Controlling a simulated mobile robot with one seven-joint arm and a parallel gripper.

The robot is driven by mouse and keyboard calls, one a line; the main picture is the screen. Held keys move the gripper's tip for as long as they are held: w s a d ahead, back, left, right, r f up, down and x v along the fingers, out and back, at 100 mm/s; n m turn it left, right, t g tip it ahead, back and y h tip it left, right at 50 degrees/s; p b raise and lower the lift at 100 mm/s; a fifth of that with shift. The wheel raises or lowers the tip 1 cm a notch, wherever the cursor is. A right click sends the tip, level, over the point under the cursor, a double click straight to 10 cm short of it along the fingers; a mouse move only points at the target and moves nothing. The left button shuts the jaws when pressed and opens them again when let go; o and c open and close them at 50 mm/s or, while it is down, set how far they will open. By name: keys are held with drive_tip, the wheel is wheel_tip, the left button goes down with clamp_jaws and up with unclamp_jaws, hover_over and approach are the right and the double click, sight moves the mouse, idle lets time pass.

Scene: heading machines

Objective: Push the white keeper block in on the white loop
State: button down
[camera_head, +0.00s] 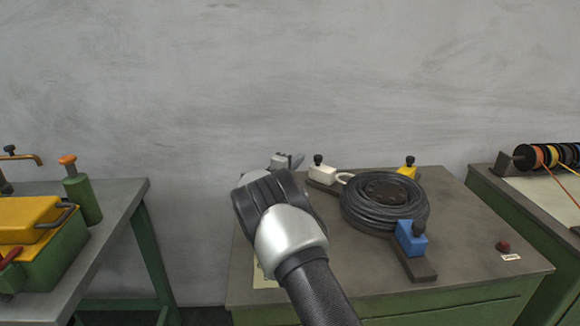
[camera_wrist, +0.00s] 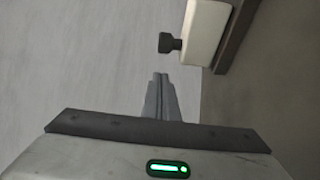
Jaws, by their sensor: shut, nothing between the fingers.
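The white keeper block (camera_head: 322,175) with a black knob sits at the back left of the bench, on the end of a dark bar. The white loop (camera_head: 345,178) shows just right of it, beside the coil of dark cable (camera_head: 357,208). My gripper (camera_head: 296,160) is shut and empty, a little left of the block and apart from it. In the wrist view my shut fingers (camera_wrist: 160,80) point up the picture, and the white block (camera_wrist: 206,32) with its knob stands beyond them to the right. The loop is not visible in the wrist view.
A blue block (camera_head: 411,240) and a yellow block (camera_head: 407,170) stand at the coil's other edges. A red button (camera_head: 502,246) is at the bench's right. Side benches hold a yellow box (camera_head: 28,218) and cable spools (camera_head: 550,156). A wall stands behind.

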sight(322, 169)
drive_tip(key=shift+s+d, duration=0.25)
drive_tip(key=shift+d, duration=0.35)
drive_tip(key=shift+s+d, duration=0.2)
drive_tip(key=shift+d, duration=0.4)
drive_tip(key=s+d+p, duration=0.2)
drive_tip(key=s+d, duration=0.2)
drive_tip(key=shift+d, duration=0.15)
drive_tip(key=shift+s+d, duration=0.1)
